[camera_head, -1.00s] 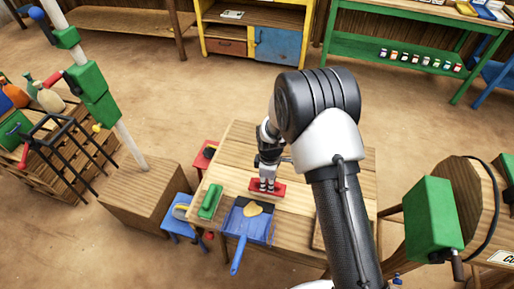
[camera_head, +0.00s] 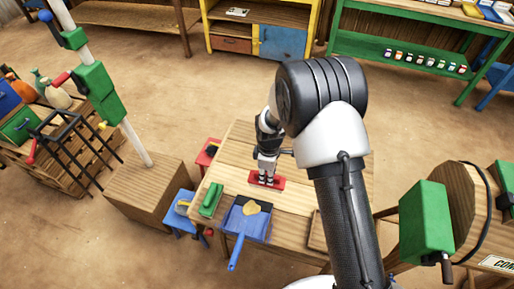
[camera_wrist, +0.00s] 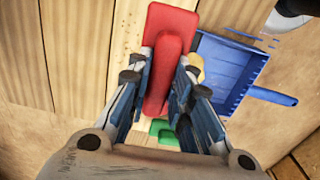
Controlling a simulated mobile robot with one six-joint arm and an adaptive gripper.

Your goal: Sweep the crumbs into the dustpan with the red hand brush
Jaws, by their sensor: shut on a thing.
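The red hand brush (camera_head: 276,184) lies low over the wooden table top (camera_head: 310,198); I cannot tell if its bristles touch the wood. My gripper (camera_head: 267,172) is shut on its handle, which shows between the fingers (camera_wrist: 163,72) in the wrist view, where the red brush (camera_wrist: 166,22) points away. The blue dustpan (camera_head: 237,221) lies nearer me, its handle toward the table's front edge; it also shows right of the fingers in the wrist view (camera_wrist: 226,72). A yellowish patch of crumbs (camera_head: 251,208) is at the pan's far end, partly hidden in the wrist view.
A green brush or block (camera_head: 211,199) lies left of the dustpan. A blue stool (camera_head: 178,221) and a red stool (camera_head: 204,158) stand at the table's left. A wooden box with a pole (camera_head: 150,185) stands further left. The table's far part is clear.

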